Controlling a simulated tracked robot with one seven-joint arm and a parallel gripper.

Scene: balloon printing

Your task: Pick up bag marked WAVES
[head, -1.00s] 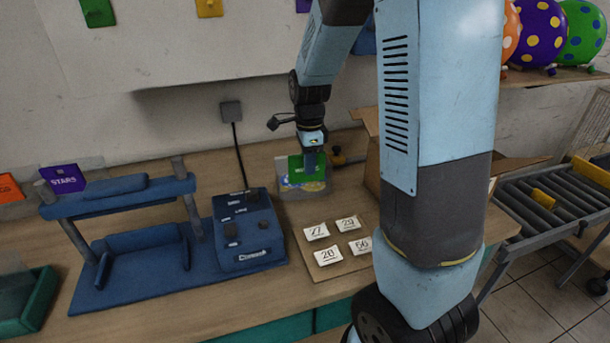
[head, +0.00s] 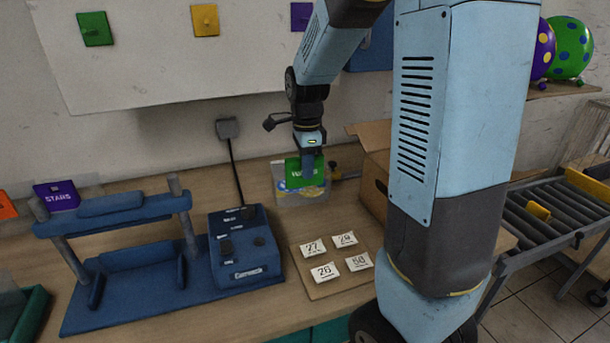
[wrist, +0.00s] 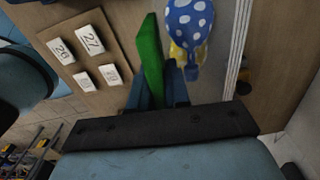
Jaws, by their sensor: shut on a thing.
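The bag marked WAVES (head: 288,190) is clear, with a green header (head: 306,172) whose lettering is partly covered by a finger. Blue and yellow printed balloon shapes show through it. My gripper (head: 311,158) is shut on the green header from above and the bag hangs upright below. In the wrist view my gripper (wrist: 160,88) has the green header (wrist: 149,55) between its fingers, with a blue white-dotted balloon (wrist: 188,20) beside it. Whether the bag's bottom clears the bench is hard to tell.
A blue press (head: 130,260) and control box (head: 245,250) stand to the left. A board (head: 325,288) with several numbered tags lies in front. An open cardboard box (head: 375,180) is close on the right, partly behind my arm. A roller conveyor (head: 550,210) is farther right.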

